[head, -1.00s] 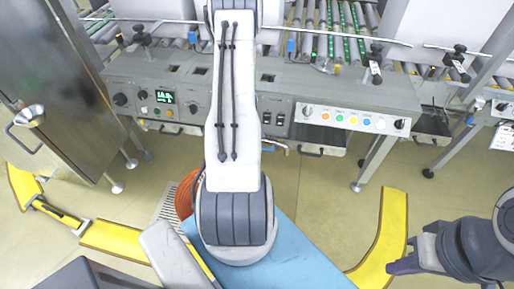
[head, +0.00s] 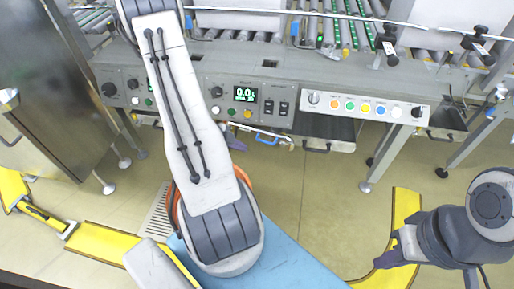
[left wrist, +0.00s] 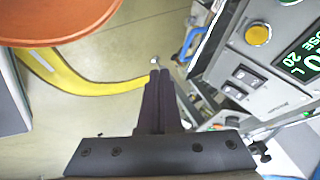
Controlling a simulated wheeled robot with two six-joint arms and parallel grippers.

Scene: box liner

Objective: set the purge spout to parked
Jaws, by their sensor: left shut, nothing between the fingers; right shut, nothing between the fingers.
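Under the front edge of the grey machine panel (head: 290,80), a blue handle (head: 266,138) sits beside a short metal fitting (head: 288,143), which may be the purge spout; I cannot tell its setting. The blue handle also shows in the left wrist view (left wrist: 191,43), beyond my fingertips. My left gripper (left wrist: 160,73) is shut and empty, with the handle and panel ahead and to its right, apart from them. In the head view my left arm hides it. My right gripper (head: 384,262) is shut and empty at the lower right, far from the panel.
A green-digit display (head: 245,94) and switches (head: 277,106) are on the panel, with a white strip of coloured buttons (head: 362,105) to the right. A steel cabinet (head: 50,90) stands at the left. The floor (head: 310,195) before the machine is clear.

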